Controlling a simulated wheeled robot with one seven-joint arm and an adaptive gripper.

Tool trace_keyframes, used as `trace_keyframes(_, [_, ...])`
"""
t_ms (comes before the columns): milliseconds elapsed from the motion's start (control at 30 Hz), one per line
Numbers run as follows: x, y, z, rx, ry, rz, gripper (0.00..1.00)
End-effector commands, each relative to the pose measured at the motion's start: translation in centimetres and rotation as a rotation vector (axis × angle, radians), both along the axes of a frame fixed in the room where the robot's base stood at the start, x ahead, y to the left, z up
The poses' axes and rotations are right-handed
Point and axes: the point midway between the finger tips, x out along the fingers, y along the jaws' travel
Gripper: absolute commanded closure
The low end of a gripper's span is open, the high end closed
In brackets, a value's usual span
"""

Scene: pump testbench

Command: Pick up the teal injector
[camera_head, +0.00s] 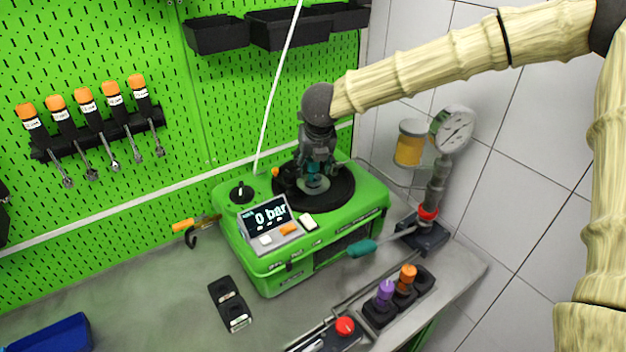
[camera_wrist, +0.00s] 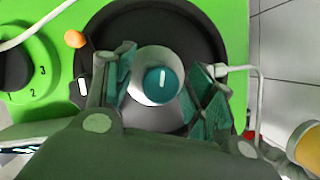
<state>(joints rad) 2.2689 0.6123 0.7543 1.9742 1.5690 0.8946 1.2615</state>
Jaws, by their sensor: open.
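The teal injector (camera_wrist: 161,83) stands in the round black top (camera_wrist: 205,30) of the green testbench. I see its round teal cap with a white mark from above in the wrist view. In the head view a bit of teal (camera_head: 315,183) shows low between my fingers. My gripper (camera_head: 317,168) points down over the black top. Its fingers (camera_wrist: 163,92) are open, one on each side of the injector, with a visible gap to the cap. The injector's lower body is hidden.
A purple injector (camera_head: 385,292) and an orange injector (camera_head: 407,278) stand in a black holder at the front right. A black holder (camera_head: 230,304) lies front left.

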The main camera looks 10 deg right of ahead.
Motion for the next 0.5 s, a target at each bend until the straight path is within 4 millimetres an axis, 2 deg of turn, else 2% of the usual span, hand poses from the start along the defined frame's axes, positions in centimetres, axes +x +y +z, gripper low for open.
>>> trace_keyframes(100, [0.00,-0.01,-0.02,0.000,0.000,0.000,0.45])
trace_keyframes(400, [-0.02,-0.03,-0.01,0.000,0.000,0.000,1.00])
trace_keyframes(500, [-0.02,-0.02,-0.01,0.000,0.000,0.000,1.00])
